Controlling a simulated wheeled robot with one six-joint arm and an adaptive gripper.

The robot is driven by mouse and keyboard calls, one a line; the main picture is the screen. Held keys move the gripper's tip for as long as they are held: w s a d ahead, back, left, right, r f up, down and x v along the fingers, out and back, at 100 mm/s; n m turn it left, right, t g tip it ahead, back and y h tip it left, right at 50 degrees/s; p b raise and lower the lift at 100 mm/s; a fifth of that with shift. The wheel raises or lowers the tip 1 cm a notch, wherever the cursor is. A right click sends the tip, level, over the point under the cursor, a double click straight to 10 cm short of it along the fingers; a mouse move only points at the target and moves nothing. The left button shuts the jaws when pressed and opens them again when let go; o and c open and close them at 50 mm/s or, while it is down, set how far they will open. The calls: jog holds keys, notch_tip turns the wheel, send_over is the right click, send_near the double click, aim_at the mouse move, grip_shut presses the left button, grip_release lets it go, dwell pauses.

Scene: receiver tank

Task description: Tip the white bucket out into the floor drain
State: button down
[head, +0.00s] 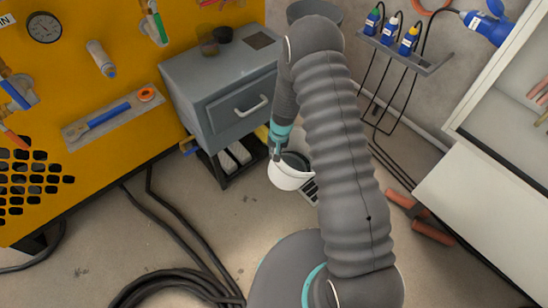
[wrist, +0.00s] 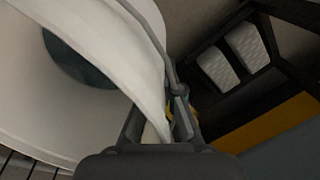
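The white bucket (head: 287,180) is in the middle of the head view, with dark teal contents inside. My gripper (head: 279,152) is at its back rim, pointing down. In the wrist view the bucket (wrist: 125,55) fills the upper left, and its wall runs between the fingers of my gripper (wrist: 165,115), which look shut on it. The bucket looks close to upright; whether it touches the floor is unclear. The floor drain (head: 312,192) is a dark slotted grate partly hidden by the bucket and my arm. Dark slots of it show at the wrist view's lower left (wrist: 22,165).
A grey drawer cabinet (head: 215,85) stands behind left, with a dark lower shelf holding white items (head: 233,157). A bottle rack (head: 405,52) is on the back wall. Dark hoses (head: 185,285) lie at front left. Orange-handled tool (head: 420,217) lies on the floor right.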

jog(key=shift+w+d+r+y+b, duration=0.1)
jog(key=shift+r+y+b, duration=0.8)
jog(key=shift+b, duration=1.45)
notch_tip(320, 180, up, 2)
jog(key=b, duration=0.2)
jog(key=shift+d+y+b, duration=0.1)
jog(key=shift+y+b, duration=0.25)
jog(key=shift+y, duration=0.05)
jog(key=shift+d+r+y+b, duration=0.15)
jog(key=shift+r+y+b, duration=0.6)
jog(key=shift+r, duration=0.45)
jog(key=shift+b, duration=0.35)
jog(key=shift+s+d+r+t+y+b, duration=0.1)
jog(key=shift+d+r+y+b, duration=0.15)
jog(key=shift+r+y+b, duration=0.25)
jog(key=shift+s+d+r+t+y+b, duration=0.1)
jog(key=shift+d+r+y+b, duration=0.15)
jog(key=shift+r, duration=0.5)
jog(key=shift+d+r+t+y+b, duration=0.1)
jog(key=shift+d+r+y+b, duration=0.15)
jog(key=shift+r+y+b, duration=0.25)
jog(key=shift+r, duration=0.1)
